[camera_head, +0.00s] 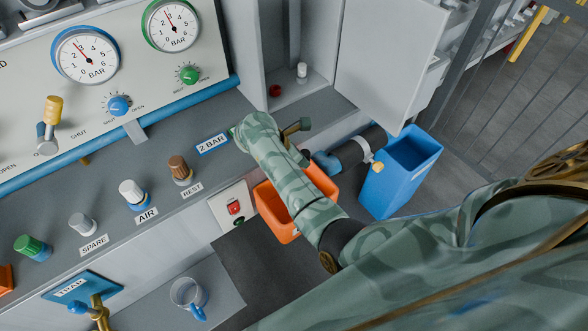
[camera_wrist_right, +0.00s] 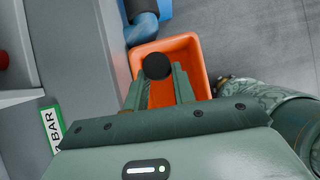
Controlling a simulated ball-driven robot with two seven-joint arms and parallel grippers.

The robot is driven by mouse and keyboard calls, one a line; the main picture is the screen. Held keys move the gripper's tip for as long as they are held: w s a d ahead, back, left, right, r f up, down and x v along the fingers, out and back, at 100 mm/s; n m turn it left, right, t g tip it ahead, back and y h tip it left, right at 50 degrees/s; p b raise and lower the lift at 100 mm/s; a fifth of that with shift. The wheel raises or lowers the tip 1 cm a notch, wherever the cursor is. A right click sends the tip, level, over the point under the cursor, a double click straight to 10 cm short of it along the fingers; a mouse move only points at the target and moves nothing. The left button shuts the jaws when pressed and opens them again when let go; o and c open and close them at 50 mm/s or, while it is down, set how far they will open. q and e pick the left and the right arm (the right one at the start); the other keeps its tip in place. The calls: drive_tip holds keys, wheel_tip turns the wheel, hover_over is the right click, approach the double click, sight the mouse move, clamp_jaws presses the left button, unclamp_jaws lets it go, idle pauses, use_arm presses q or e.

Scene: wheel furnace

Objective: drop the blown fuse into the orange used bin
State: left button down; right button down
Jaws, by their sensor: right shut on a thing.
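In the right wrist view, my right gripper (camera_wrist_right: 157,78) is shut on a dark round-ended piece, which I take for the blown fuse (camera_wrist_right: 157,64). Only its blackened end shows; the rest is hidden. The fuse appears over the open orange used bin (camera_wrist_right: 202,68), in line with its mouth. I cannot tell its height above the bin. In the head view, the orange bin (camera_head: 268,208) stands below the bench edge, partly covered by my right forearm. My left gripper is not in view.
A blue bin (camera_head: 402,170) stands right of the orange one. A black and blue pipe (camera_head: 352,150) lies between them and the bench. An open cabinet door (camera_head: 388,55) is above. A mug (camera_head: 188,297) sits lower left.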

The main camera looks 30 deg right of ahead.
wheel_tip(320, 180, down, 7)
drive_tip(key=a+b, duration=0.1)
drive_tip(key=b, duration=0.3)
drive_tip(key=shift+s, duration=0.2)
drive_tip(key=c, duration=1.1)
unclamp_jaws()
drive_tip(key=shift+r, duration=0.1)
